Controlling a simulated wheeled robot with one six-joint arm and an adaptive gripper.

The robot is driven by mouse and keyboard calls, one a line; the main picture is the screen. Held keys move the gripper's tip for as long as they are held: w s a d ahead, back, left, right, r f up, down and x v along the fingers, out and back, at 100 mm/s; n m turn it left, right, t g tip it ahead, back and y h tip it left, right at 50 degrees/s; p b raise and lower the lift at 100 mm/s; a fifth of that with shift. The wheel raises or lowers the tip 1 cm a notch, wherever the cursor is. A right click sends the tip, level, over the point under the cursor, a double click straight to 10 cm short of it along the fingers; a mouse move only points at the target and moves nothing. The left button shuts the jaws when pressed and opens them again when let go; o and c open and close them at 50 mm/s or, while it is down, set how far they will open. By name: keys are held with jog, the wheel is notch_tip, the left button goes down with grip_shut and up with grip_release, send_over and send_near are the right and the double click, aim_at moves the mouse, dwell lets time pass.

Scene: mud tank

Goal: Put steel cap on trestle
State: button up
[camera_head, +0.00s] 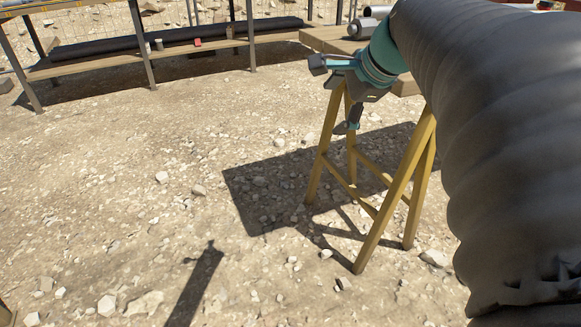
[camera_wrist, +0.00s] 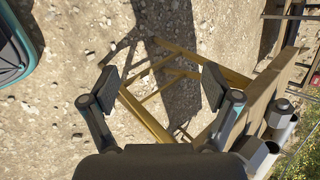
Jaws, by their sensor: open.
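The trestle has a wooden top (camera_head: 322,39) and yellow legs (camera_head: 397,190); in the wrist view its top edge (camera_wrist: 236,102) runs along the right. Grey metal pieces lie on the top: a short cylinder (camera_head: 361,28) and a pipe-like piece (camera_head: 377,11). The wrist view shows a grey capped piece (camera_wrist: 279,113), another (camera_wrist: 255,152) and a hollow tube (camera_wrist: 285,135). I cannot tell which, if any, is the steel cap. My gripper (camera_wrist: 161,88) is open and empty, beside the trestle's near side, pointing down toward the legs and ground. My arm hides the right part of the top.
A long low bench (camera_head: 178,52) stands at the back left, with a dark pipe (camera_head: 130,45), a pale cup-like item (camera_head: 159,44) and a red item (camera_head: 197,42). A teal-edged dark object (camera_wrist: 12,50) shows at the wrist view's left. Stony ground in front is clear.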

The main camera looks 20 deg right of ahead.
jog(key=s+a+f+n+g+h, duration=0.1)
jog(key=s+a+f+n, duration=1.1)
jog(key=n, duration=0.7)
jog(key=s+f, duration=0.3)
jog(key=shift+s+g+h, duration=0.2)
jog(key=shift+g+h, duration=0.2)
